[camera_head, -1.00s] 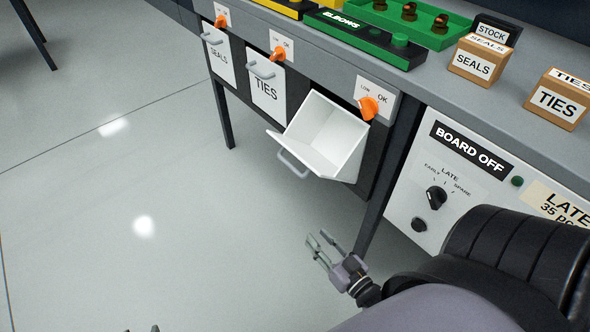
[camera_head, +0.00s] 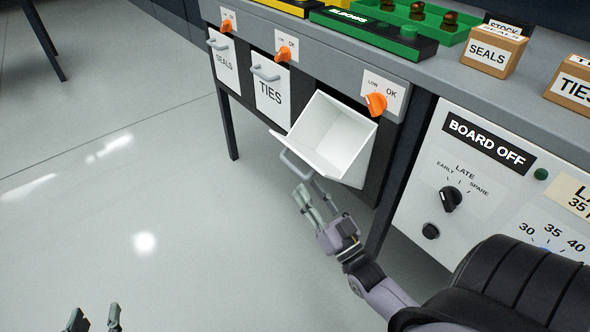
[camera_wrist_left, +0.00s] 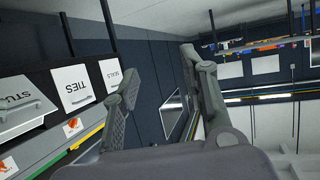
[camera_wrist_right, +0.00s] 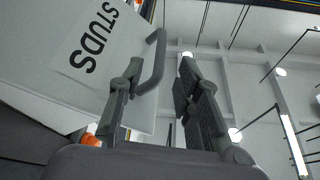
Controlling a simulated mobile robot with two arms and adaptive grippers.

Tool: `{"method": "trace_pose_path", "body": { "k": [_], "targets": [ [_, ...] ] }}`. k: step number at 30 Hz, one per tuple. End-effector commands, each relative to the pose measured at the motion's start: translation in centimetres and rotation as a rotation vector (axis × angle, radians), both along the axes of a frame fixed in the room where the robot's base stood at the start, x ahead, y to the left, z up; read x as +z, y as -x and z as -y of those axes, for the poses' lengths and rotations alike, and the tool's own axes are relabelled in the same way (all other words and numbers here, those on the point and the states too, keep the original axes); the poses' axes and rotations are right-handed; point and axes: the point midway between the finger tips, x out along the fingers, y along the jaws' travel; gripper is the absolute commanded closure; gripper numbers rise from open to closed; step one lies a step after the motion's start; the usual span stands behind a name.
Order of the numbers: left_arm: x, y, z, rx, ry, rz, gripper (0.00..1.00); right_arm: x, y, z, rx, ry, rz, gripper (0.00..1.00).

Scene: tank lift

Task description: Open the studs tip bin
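The studs tip bin (camera_head: 335,135) is tipped forward and open, its white inside looking empty. Its front, lettered STUDS, shows in the right wrist view (camera_wrist_right: 85,55). Its grey handle (camera_head: 296,168) hangs at the front edge and also shows in the right wrist view (camera_wrist_right: 155,65). My right gripper (camera_head: 308,195) is open just below the handle; in its wrist view the handle's end is close to the left finger, and I cannot tell whether they touch. My left gripper (camera_head: 96,316) is open and empty over the floor, far from the bin.
The shut SEALS bin (camera_head: 223,65) and TIES bin (camera_head: 270,95) are left of the studs bin. An orange knob (camera_head: 376,103) sits above right of it. A BOARD OFF panel (camera_head: 480,180) and a table leg are to the right. The floor at left is clear.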

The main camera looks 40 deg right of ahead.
Motion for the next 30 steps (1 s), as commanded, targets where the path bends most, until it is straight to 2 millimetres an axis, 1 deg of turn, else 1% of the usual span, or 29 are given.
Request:
{"method": "trace_pose_path", "body": {
  "k": [1, 6, 9, 12, 17, 23, 30],
  "targets": [
    [0.3, -0.3, 0.1, -0.002, 0.006, 0.026, 0.60, 0.5, -1.2, 0.0, 0.001, 0.000, 0.006, 0.69],
    [1.9, -1.0, 0.5, -0.007, 0.028, 0.113, 0.60, 1.7, -4.2, 0.0, 0.001, 0.000, 0.003, 0.69],
    [2.6, -1.2, 0.7, -0.010, 0.037, 0.152, 0.60, 2.2, -5.4, 0.0, 0.000, 0.000, 0.002, 0.69],
    [3.1, -1.4, 0.8, -0.012, 0.044, 0.181, 0.60, 2.5, -6.2, 0.0, 0.001, 0.000, 0.001, 0.69],
    [3.6, -1.5, 0.9, -0.013, 0.049, 0.200, 0.60, 2.7, -6.7, 0.0, 0.000, 0.000, -0.001, 0.69],
    [3.6, -1.5, 0.9, -0.013, 0.049, 0.200, 0.60, 2.7, -6.8, 0.0, 0.000, 0.000, -0.001, 0.69],
    [3.6, -1.5, 0.9, -0.013, 0.049, 0.200, 0.60, 2.7, -6.7, 0.0, 0.000, 0.000, -0.001, 0.83]
  ]
}}
